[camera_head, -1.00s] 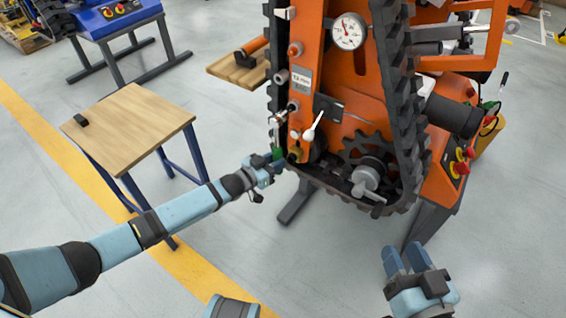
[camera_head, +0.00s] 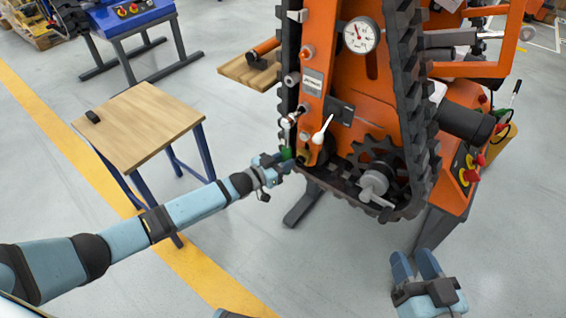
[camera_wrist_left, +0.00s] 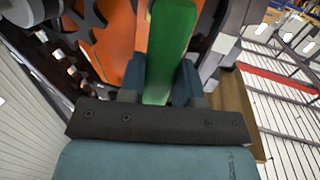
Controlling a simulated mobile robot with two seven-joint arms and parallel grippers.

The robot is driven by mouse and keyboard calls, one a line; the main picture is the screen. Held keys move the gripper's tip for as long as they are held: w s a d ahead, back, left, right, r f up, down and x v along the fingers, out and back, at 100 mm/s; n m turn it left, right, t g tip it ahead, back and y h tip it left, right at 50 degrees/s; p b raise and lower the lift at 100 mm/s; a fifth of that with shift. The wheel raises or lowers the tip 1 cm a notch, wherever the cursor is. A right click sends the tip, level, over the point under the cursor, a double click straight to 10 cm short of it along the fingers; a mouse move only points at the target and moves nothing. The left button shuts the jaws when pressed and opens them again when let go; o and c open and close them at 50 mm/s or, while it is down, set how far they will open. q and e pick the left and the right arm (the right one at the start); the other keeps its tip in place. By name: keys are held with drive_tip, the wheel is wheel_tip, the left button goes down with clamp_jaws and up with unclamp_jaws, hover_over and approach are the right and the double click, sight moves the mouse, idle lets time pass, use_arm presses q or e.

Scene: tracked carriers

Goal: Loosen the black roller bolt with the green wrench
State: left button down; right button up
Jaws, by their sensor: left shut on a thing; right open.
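The green wrench (camera_head: 287,153) is held in my left gripper (camera_head: 283,161), beside the lower left edge of the orange tracked carrier (camera_head: 317,90). In the left wrist view the wrench's green handle (camera_wrist_left: 170,45) rises between the two shut blue fingers (camera_wrist_left: 160,82). A metal part shows just above the green in the head view, but the wrench's head and its contact with any bolt cannot be made out. I cannot single out the black roller bolt among the small fittings along the carrier's edge. My right gripper (camera_head: 415,264) is open and empty, low at the right.
A black track (camera_head: 408,120) runs around the carrier, with a dark sprocket (camera_head: 374,160) at its lower end. A white lever (camera_head: 322,129) and a dial gauge (camera_head: 362,35) sit on its front. A wooden table (camera_head: 145,125) with a small black item stands left. Floor between is clear.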

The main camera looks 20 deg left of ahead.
use_arm(q)
drive_tip(key=shift+a+x, duration=0.2)
drive_tip(key=shift+x, duration=1)
idle(3.0)
drive_tip(key=shift+w+r, duration=0.15)
idle(0.6)
drive_tip(key=c, duration=1.6)
unclamp_jaws()
clamp_jaws()
